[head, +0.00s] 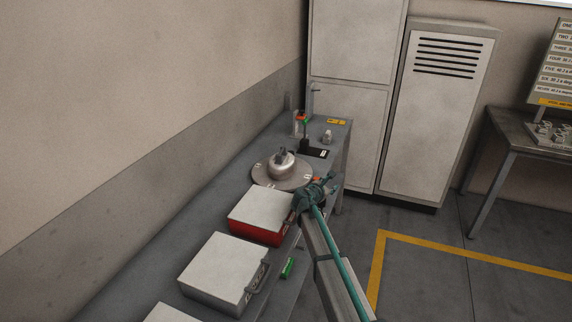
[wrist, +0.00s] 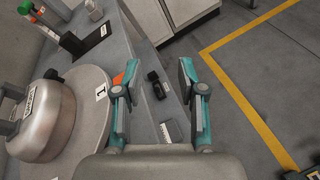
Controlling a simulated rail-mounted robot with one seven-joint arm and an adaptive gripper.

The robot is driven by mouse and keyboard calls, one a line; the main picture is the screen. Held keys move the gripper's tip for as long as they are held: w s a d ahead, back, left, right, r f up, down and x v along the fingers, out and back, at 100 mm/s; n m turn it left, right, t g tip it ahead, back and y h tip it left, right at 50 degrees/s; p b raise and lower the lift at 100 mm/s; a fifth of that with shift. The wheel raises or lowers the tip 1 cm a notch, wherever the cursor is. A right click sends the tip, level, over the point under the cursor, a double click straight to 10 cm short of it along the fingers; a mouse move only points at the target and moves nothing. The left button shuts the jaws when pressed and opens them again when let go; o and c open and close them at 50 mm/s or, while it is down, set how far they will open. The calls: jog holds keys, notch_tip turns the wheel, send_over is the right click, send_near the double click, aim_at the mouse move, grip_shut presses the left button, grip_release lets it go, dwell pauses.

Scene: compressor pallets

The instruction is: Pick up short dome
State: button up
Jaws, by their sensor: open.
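A short, silver, rounded dome (head: 281,168) with a dark part on top sits on a round grey plate (head: 262,179) on the long bench. In the wrist view the dome (wrist: 52,138) is at the far left, partly cut off by the frame edge, with a label on its side. The plate (wrist: 96,140) carries a tag marked 1. My gripper (wrist: 153,75) is open and empty, to the right of the dome and apart from it, over the bench edge.
A red case with a pale lid (head: 262,208) and a grey case (head: 222,268) stand nearer on the bench. A black stand (head: 314,152) and a small pale object (head: 327,137) are beyond the plate. Small dark items (wrist: 157,86) lie near the bench edge. Open floor lies right.

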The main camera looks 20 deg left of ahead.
jog(key=a+r+n+t+y, duration=0.2)
jog(key=a+r+n, duration=0.35)
jog(key=a, duration=0.65)
jog(key=a+r+n+t+y, duration=0.25)
jog(key=a+r+n, duration=0.35)
jog(key=a, duration=0.6)
jog(key=m+b, duration=0.1)
jog(key=b, duration=0.4)
send_near(281, 152)
jog(key=w, duration=0.2)
jog(key=shift+w+a+g, duration=0.2)
jog(key=shift+w+g, duration=0.15)
jog(key=shift+w, duration=0.05)
jog(key=w, duration=0.7)
jog(key=shift+w+a, duration=0.25)
jog(key=shift+a, duration=0.15)
grip_shut()
jog(key=shift+r, duration=0.15)
